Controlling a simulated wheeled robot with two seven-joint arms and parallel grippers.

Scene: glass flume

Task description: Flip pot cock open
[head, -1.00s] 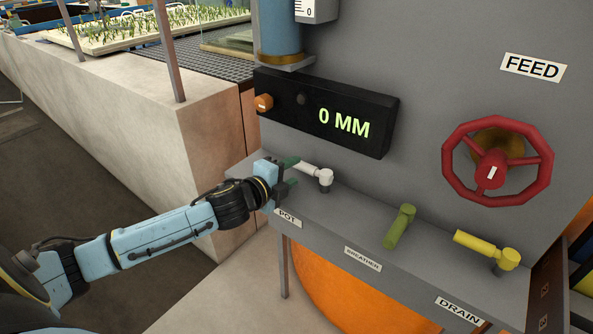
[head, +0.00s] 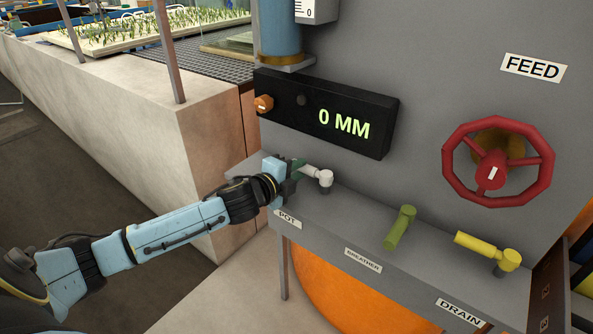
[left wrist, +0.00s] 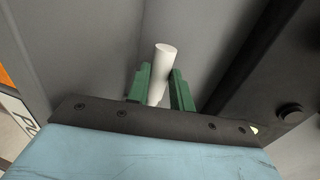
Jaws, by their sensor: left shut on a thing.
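The pot cock is a white lever handle (head: 312,172) on a pivot above the POT label (head: 287,219) on the grey ledge. Its handle points left and slightly back from the pivot in the head view. My left gripper (head: 298,168) is at the handle's free end, shut on it. In the left wrist view the white handle (left wrist: 161,72) stands between the green fingers (left wrist: 160,92). The fingers hide part of the handle in the head view. My right gripper is not in view.
A green lever (head: 400,227) at BREATHER and a yellow lever (head: 487,249) at DRAIN sit further right on the ledge. A black display (head: 325,112) reading 0 MM overhangs behind the handle. A red FEED wheel (head: 497,163) is on the panel.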

